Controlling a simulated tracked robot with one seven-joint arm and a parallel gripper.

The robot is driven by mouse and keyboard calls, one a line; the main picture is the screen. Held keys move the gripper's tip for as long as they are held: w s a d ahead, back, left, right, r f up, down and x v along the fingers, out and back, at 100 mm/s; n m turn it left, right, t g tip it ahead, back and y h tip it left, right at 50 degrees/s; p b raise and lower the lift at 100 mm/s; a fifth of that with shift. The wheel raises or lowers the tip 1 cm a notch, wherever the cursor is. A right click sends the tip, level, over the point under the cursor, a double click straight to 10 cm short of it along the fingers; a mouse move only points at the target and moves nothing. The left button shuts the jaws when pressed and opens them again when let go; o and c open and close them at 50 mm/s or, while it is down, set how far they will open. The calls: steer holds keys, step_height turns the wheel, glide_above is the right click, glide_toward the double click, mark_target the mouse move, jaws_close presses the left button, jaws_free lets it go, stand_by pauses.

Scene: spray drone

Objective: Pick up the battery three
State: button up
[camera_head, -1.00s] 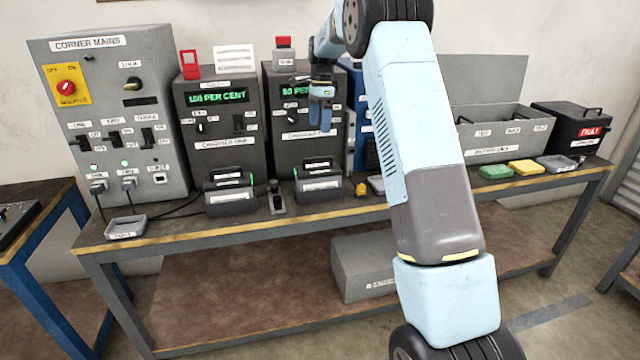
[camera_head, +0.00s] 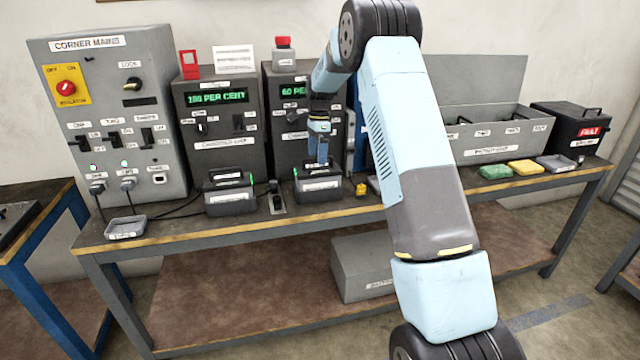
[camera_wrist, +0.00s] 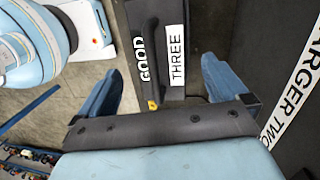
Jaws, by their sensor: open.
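Battery three is a dark block with a handle and white labels reading GOOD and THREE (camera_wrist: 147,45). It lies ahead of and between the fingers in the wrist view. In the head view, the dark battery (camera_head: 311,176) sits in the dock at the foot of the right charger, partly hidden by my gripper. My gripper (camera_head: 319,158) is just above it, pointing down. Its two blue fingers (camera_wrist: 160,70) are spread on either side of the battery and hold nothing. I cannot tell whether a finger touches it.
The right charger (camera_head: 290,125) stands close behind my gripper; its CHARGER TWO label (camera_wrist: 291,85) shows in the wrist view. The left charger (camera_head: 222,120) holds another dark battery (camera_head: 228,181). A small yellow item (camera_head: 361,189) lies right of the dock. A grey tray (camera_head: 125,228) is at the left edge.

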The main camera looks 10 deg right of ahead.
mark_target(316, 168)
steer(key=shift+s+a+f, duration=0.1)
steer(key=shift+s+f, duration=0.05)
steer(key=shift+f, duration=0.95)
steer(key=shift+s+a+f, duration=0.1)
steer(key=shift+s+f, duration=0.05)
steer(key=shift+f, duration=0.95)
steer(key=shift+c, duration=0.5)
jaws_close()
steer(key=shift+r, duration=0.2)
